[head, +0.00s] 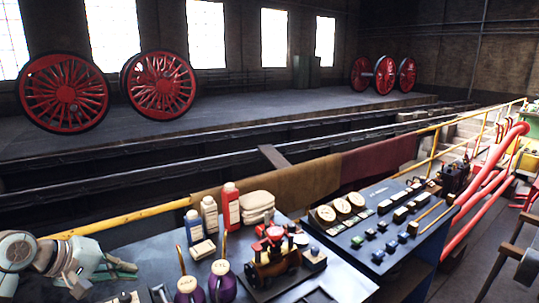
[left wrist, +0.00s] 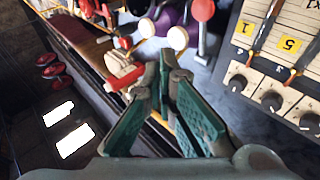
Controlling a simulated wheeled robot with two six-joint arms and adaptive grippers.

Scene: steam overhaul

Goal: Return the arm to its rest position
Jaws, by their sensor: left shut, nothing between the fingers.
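My left gripper (head: 120,265) is at the lower left of the head view, low over the left end of the workbench (head: 345,283). It reaches in toward the bench and holds nothing. In the left wrist view its two green fingers (left wrist: 168,62) meet near their tips, with nothing between them. Beyond the tips a red and white bottle (left wrist: 125,75) appears, but the fingers look apart from it. My right arm and gripper are not in view.
Purple oil cans (head: 222,281), bottles including a red one (head: 231,206), and a toy locomotive (head: 274,258) stand on the bench right of the gripper. A yellow rail (head: 130,217) runs behind. A panel with knobs (left wrist: 270,98) shows in the wrist view.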

